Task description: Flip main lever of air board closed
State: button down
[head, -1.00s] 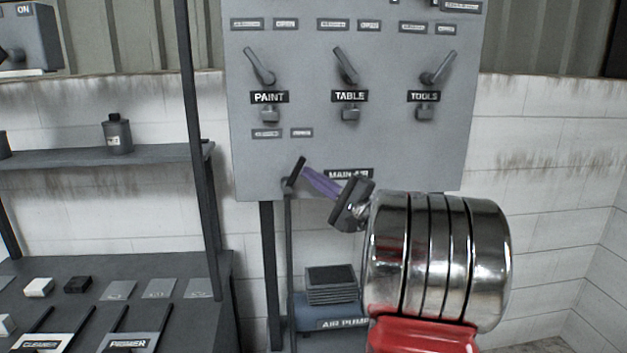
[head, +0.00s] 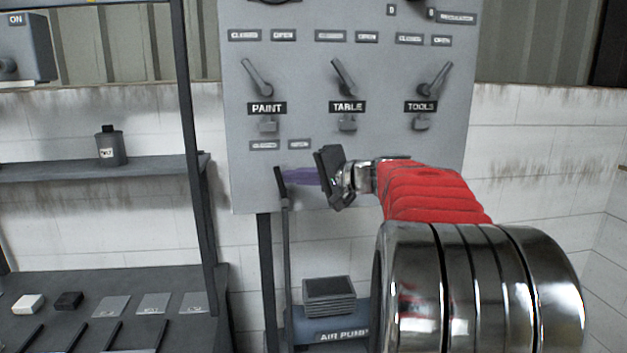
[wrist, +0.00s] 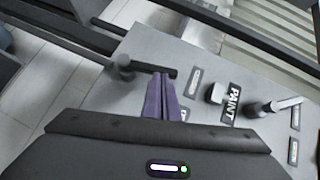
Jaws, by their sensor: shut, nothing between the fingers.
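The main lever (head: 281,184) is a dark handle low on the left of the grey air board (head: 245,130), under a pair of small label plates. It stands nearly upright, tilted slightly left. My gripper (head: 290,174) has purple fingers, shut and empty, coming from the right with their tips at the lever's upper part. In the wrist view the fingertips (wrist: 164,77) are at the free end of the lever (wrist: 148,68); I cannot tell if they touch. The MAIN AIR label is hidden behind my gripper in the head view.
Above are the PAINT (head: 257,77), TABLE (head: 344,77) and TOOLS (head: 436,77) levers. A shelf (head: 150,170) with a dark bottle (head: 110,146) stands left of the board. A blue air pump (head: 330,322) is below.

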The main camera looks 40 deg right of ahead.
jog(key=shift+w+a+n+g+h, duration=0.25)
jog(key=shift+w+a+n+g, duration=0.15)
jog(key=shift+a, duration=0.25)
jog(key=shift+w+a+n+g+h, duration=0.3)
jog(key=shift+w+a+g, duration=0.15)
jog(key=shift+a, duration=0.2)
jog(key=shift+s, duration=0.1)
jog(key=shift+s+d+r, duration=0.15)
jog(key=shift+d+r, duration=0.2)
jog(key=w+d+r+v, duration=0.1)
jog(key=v, duration=1.1)
jog(key=shift+s+d+r, duration=0.15)
jog(key=shift+d+r, duration=0.1)
jog(key=shift+d, duration=0.05)
